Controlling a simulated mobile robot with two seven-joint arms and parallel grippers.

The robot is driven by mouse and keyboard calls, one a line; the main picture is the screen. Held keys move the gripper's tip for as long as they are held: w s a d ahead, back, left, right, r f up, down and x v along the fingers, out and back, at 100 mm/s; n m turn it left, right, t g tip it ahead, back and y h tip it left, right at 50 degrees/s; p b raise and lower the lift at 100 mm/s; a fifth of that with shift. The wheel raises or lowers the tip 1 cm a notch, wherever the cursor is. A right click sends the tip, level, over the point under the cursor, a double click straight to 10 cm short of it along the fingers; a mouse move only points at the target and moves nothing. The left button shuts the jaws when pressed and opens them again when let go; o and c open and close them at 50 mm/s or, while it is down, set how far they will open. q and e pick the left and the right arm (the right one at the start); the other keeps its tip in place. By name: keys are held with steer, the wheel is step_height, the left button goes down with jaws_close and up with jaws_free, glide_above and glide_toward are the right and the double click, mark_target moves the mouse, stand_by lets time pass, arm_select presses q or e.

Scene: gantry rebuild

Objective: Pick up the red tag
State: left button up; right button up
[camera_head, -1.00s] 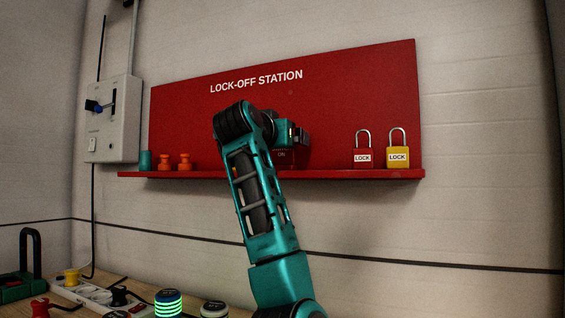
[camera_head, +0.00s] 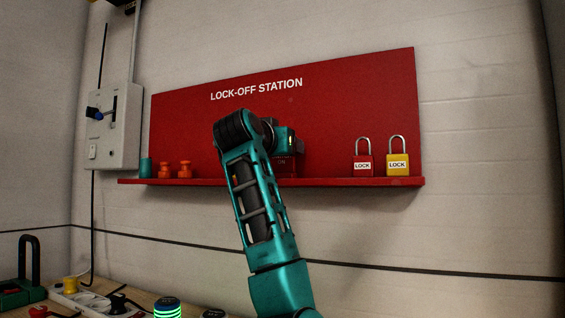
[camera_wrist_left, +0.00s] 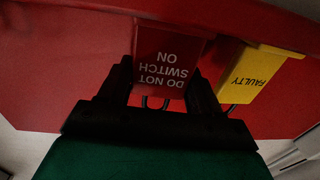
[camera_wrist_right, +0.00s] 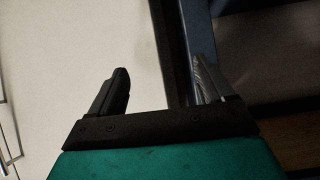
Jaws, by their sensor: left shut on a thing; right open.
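The red tag, printed DO NOT SWITCH ON, is upside down in the left wrist view (camera_wrist_left: 168,50), between the two fingers of my left gripper (camera_wrist_left: 161,70). The fingers are shut on it. In the head view my left gripper (camera_head: 290,143) is at the red lock-off board, just above its ledge. A small part of the tag (camera_head: 284,166) shows below the gripper, and my arm hides the rest. My right gripper (camera_wrist_right: 160,68) is open and empty in the right wrist view, and out of sight in the head view.
A yellow FAULTY tag (camera_wrist_left: 252,72) is close beside the red one. A red padlock (camera_head: 363,163) and a yellow padlock (camera_head: 397,160) stand on the ledge (camera_head: 340,182) at right. Orange pieces (camera_head: 184,170) and a teal piece (camera_head: 146,167) stand at left.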

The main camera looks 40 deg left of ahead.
arm_select(q)
steer(key=shift+r, duration=0.1)
step_height(320, 180, up, 14)
steer(key=p, duration=0.4)
steer(key=shift+r+p, duration=0.25)
steer(key=shift+p, duration=0.15)
step_height(320, 180, up, 4)
steer(key=shift+r+p, duration=0.15)
steer(key=shift+p, duration=0.6)
steer(key=shift+r, duration=0.55)
arm_select(e)
steer(key=r, duration=0.1)
steer(key=d+r, duration=0.1)
steer(key=r, duration=0.1)
steer(key=s+r, duration=0.1)
steer(key=shift+d+r, duration=0.15)
steer(key=shift+r, duration=0.05)
steer(key=shift+w+r, duration=0.15)
